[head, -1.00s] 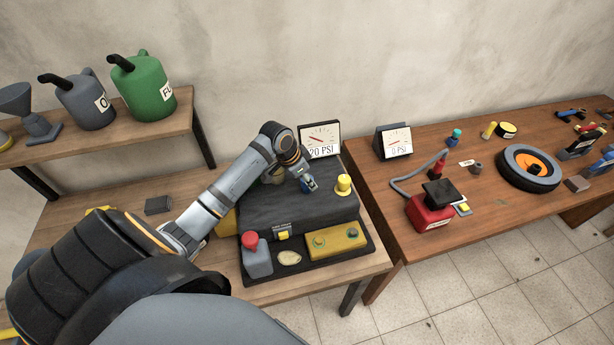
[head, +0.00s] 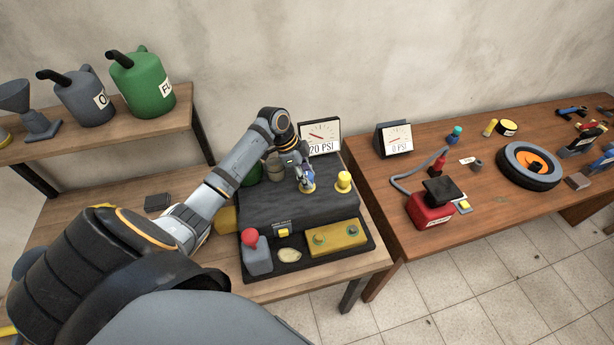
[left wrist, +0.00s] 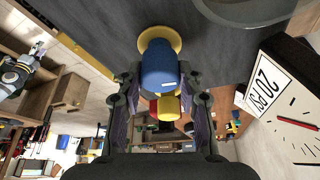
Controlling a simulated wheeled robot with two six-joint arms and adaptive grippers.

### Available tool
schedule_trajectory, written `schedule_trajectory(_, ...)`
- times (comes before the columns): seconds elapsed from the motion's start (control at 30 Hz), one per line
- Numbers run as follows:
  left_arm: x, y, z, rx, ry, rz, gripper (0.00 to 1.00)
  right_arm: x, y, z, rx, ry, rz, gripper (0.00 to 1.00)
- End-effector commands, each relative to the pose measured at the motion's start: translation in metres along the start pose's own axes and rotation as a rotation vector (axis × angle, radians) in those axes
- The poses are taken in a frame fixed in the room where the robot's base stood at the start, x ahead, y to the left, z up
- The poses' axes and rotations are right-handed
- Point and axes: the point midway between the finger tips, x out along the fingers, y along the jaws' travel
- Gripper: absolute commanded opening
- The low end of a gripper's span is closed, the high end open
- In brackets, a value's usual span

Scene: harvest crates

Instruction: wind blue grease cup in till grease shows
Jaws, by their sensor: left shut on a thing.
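The blue grease cup (left wrist: 158,66) sits at a round yellow flange (left wrist: 161,40) on the dark block in the left wrist view. My left gripper (left wrist: 160,84) has its fingers on both sides of the cup and is shut on it. In the head view the left gripper (head: 305,177) comes down over the cup, and the yellow flange (head: 307,188) shows just below. The cup is mostly hidden by the fingers there. I see no grease around it. My right gripper is not in view.
The dark block (head: 285,208) carries a yellow cup (head: 344,181) to the right. A 20 PSI gauge (head: 320,136) stands behind. A second table (head: 385,225) with parts stands right.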

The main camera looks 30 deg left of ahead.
Motion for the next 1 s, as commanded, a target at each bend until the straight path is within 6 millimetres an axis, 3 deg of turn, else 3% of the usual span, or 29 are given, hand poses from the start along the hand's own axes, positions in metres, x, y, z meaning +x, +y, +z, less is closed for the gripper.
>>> schedule_trajectory(0.47,-0.0005,-0.0003,-0.0004,0.012,0.0,0.004,0.05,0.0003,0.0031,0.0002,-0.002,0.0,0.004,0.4)
schedule_trajectory(0.5,-0.0005,-0.0003,-0.0004,0.012,0.0,0.004,0.41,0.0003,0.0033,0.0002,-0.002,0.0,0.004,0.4)
schedule_trajectory(0.63,-0.0004,-0.0002,-0.0003,0.012,0.0,0.004,0.58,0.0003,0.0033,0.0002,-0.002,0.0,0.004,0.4)
schedule_trajectory(1.0,-0.006,-0.0008,0.0004,0.012,-0.001,0.003,0.59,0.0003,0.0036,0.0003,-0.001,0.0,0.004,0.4)
